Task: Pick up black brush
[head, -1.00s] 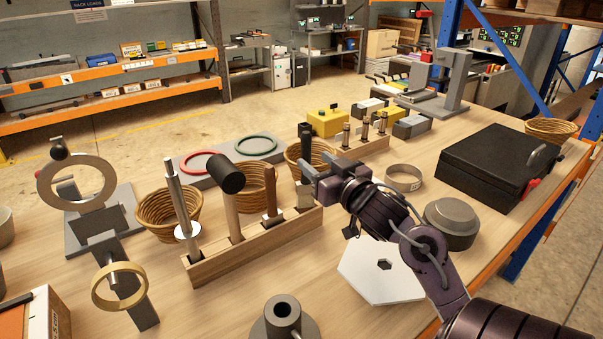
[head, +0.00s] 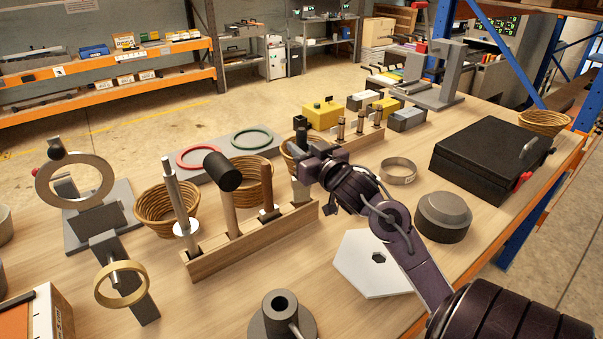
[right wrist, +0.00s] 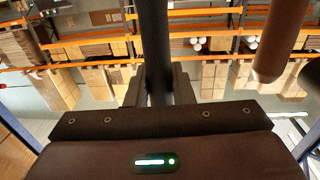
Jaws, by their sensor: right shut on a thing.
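The black brush (head: 301,143) stands upright at the right end of the wooden tool rack (head: 250,241). My right gripper (head: 302,169) is shut on its dark handle. In the right wrist view the black handle (right wrist: 154,45) runs upright between the two fingers (right wrist: 158,90). The gripper partly hides the brush in the head view, and I cannot tell whether its lower end is clear of the rack. My left gripper is not in view.
In the rack stand a brown-handled brush (head: 268,190), a black-headed mallet (head: 222,172) and a metal rod tool (head: 177,205). Wicker baskets (head: 168,207) stand behind it. A white hexagonal plate (head: 372,265), grey round block (head: 443,217) and black case (head: 490,160) lie to the right.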

